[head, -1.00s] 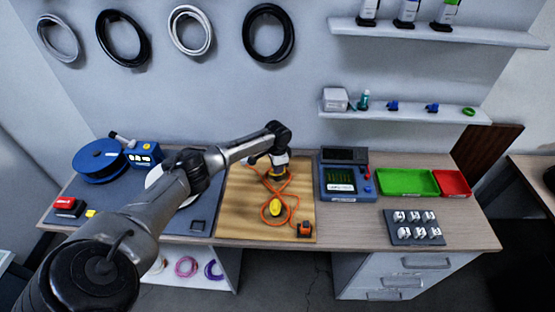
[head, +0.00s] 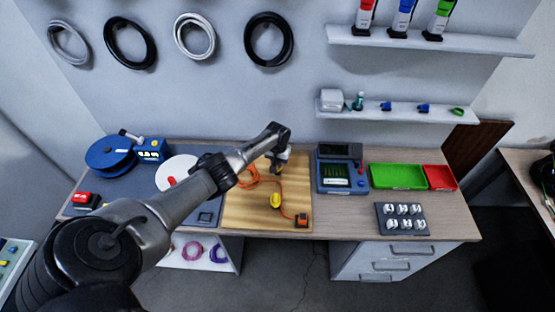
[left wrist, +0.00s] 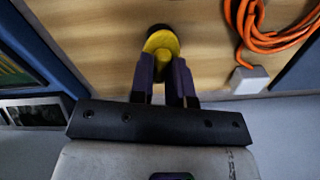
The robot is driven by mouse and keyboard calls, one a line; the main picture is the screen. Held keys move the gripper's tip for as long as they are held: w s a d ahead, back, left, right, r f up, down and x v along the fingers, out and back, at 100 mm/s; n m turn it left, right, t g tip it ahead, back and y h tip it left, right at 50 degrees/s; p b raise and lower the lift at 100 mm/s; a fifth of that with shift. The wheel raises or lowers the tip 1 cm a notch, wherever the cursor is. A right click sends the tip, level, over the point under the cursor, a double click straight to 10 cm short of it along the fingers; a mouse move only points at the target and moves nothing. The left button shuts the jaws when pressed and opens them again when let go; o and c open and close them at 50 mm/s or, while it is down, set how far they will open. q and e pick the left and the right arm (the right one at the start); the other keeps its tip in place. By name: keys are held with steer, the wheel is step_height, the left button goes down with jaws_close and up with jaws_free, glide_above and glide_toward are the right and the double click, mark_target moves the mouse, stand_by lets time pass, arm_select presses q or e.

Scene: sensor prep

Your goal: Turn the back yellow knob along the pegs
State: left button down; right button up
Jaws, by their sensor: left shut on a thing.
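The back yellow knob (left wrist: 163,42) shows in the left wrist view between the tips of my left gripper (left wrist: 164,66), whose fingers are shut on it. In the head view my left gripper (head: 278,165) points down at the back of the wooden board (head: 240,213), and the knob there is hidden by it. The front yellow knob (head: 276,201) stands apart, nearer the board's front. An orange cable (head: 265,180) lies on the board and runs to an orange and black block (head: 302,219) at the front right. My right gripper is not in view.
A blue meter (head: 341,178) stands right of the board, with a green tray (head: 397,178), a red tray (head: 440,178) and a dark connector holder (head: 402,219) beyond. A white disc (head: 176,172) and a blue spool (head: 110,154) stand left. A shelf (head: 390,114) hangs above.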

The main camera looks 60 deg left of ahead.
arm_select(q)
steer(key=shift+r+n+p, duration=0.1)
steer(key=shift+n+p, duration=0.45)
steer(key=shift+n, duration=1.05)
steer(key=c, duration=1.1)
jaws_free()
steer(key=shift+r+p, duration=0.3)
steer(key=shift+r, duration=0.05)
step_height(320, 180, up, 6)
steer(key=p, duration=0.2)
steer(key=shift+f+p, duration=0.1)
steer(key=shift+p, duration=0.3)
steer(key=shift+r+p, duration=0.4)
steer(key=shift+r, duration=3.2)
